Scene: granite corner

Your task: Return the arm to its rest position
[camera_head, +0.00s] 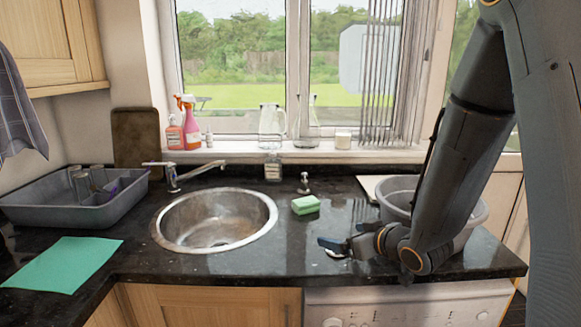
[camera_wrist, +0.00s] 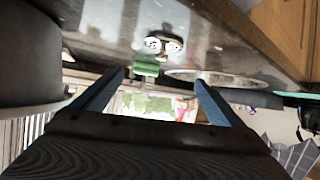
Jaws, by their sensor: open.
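My arm (camera_head: 455,165) reaches down from the upper right, bent low over the dark counter. My gripper (camera_head: 328,244) has blue fingers that point left, just above the counter's front part, right of the sink. In the wrist view, whose picture is upside down, my gripper (camera_wrist: 161,77) shows its two fingers spread well apart with nothing held between them. A small pale item (camera_head: 336,253) lies on the counter by the fingertips. It shows as pale round shapes (camera_wrist: 164,43) in the wrist view, and I cannot tell what it is.
A grey tub (camera_head: 402,194) stands close beside my forearm, partly hidden by it. A green sponge (camera_head: 306,205) lies beyond the gripper. The round sink (camera_head: 215,220) is to the left, with a grey basin (camera_head: 75,210) and green cloth (camera_head: 65,264) farther left. Bottles line the windowsill.

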